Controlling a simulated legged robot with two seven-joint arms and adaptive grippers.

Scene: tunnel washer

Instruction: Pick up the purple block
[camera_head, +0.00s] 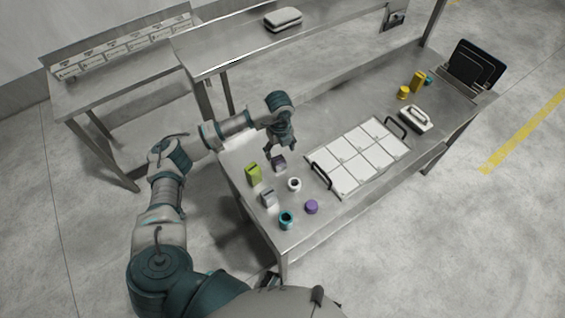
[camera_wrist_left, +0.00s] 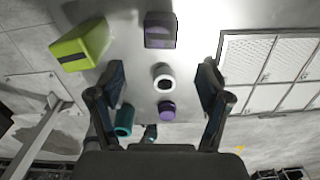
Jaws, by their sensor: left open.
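A block with a purple face and dark edges (camera_wrist_left: 160,30) stands on the steel table, at the top middle of the left wrist view. In the head view it shows as a small dark block (camera_head: 278,162) just below my left gripper (camera_head: 281,147). My left gripper also shows in the wrist view (camera_wrist_left: 161,78), its fingers spread wide with nothing between the tips. The block appears beyond the fingertips there, not between them. A round purple piece (camera_head: 311,207) stands nearer the table's front edge and also shows in the wrist view (camera_wrist_left: 166,110).
A green block (camera_head: 254,174), a grey block (camera_head: 268,198), a white ring-shaped piece (camera_head: 294,184) and a teal one (camera_head: 286,219) stand close by. A tray of white panels with black handles (camera_head: 345,190) lies to the right. A raised shelf (camera_head: 240,50) runs behind.

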